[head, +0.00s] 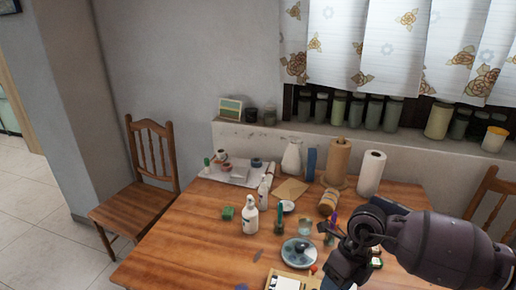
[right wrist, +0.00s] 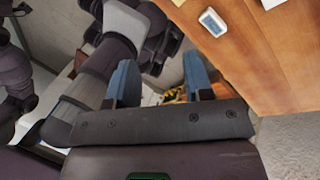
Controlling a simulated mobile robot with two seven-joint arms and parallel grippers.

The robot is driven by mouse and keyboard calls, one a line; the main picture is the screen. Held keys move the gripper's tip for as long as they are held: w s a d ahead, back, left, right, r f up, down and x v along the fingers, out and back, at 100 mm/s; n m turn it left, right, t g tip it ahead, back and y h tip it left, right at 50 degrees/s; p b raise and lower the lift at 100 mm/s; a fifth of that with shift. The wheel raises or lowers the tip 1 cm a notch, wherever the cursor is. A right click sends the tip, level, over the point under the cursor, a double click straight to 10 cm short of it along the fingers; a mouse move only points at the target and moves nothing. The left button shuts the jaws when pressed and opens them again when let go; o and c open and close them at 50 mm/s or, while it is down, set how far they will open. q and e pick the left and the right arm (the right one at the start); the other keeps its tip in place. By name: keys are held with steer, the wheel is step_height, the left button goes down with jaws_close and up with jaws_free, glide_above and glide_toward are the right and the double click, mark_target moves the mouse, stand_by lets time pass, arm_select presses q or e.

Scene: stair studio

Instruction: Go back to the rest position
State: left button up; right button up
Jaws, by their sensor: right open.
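My right gripper (right wrist: 160,78) shows in the right wrist view with its two blue fingers apart and nothing between them. It hangs beside the edge of the wooden table (right wrist: 262,45), clear of the tabletop. My left gripper is in neither view.
The table holds a white bottle (head: 250,216), a plate (head: 298,251), a paper towel roll (head: 370,173), a brown roll (head: 336,163) and several small items. A wooden chair (head: 140,205) stands left, another chair (head: 492,205) right. Jars line the windowsill (head: 290,133). Floor at left is free.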

steer(key=w+a+r+m+t+y, duration=0.2)
steer(key=w+a+r+m+y, duration=0.15)
steer(key=a+r+y, duration=0.8)
steer(key=w+r+m+t+y, duration=0.3)
steer(key=w+r+m+t, duration=0.2)
steer(key=m+t, duration=0.6)
steer(key=w+d+f+m+t+h, duration=0.2)
steer(key=d+f+m+t+h, duration=0.5)
steer(key=m, duration=0.6)
steer(key=s+d+f+m+g+h, duration=0.1)
steer(key=s+d+f+m+h, duration=0.2)
steer(key=s+d+f+m, duration=0.1)
steer(key=s+d+f+m+g+h, duration=0.1)
steer(key=s+d+f+m+h, duration=0.2)
steer(key=f, duration=0.4)
steer(key=s+d+f+m+g+h, duration=0.1)
steer(key=s+d+f+m+h, duration=0.2)
steer(key=s+d+f+m, duration=0.2)
steer(key=shift+f+g, duration=0.4)
steer(key=s+d+f+m+g+h, duration=0.2)
steer(key=s+f, duration=0.5)
steer(key=s, duration=0.4)
steer(key=shift+s+d+f, duration=0.25)
steer(key=shift+s+d, duration=0.1)
steer(key=shift+d, duration=0.05)
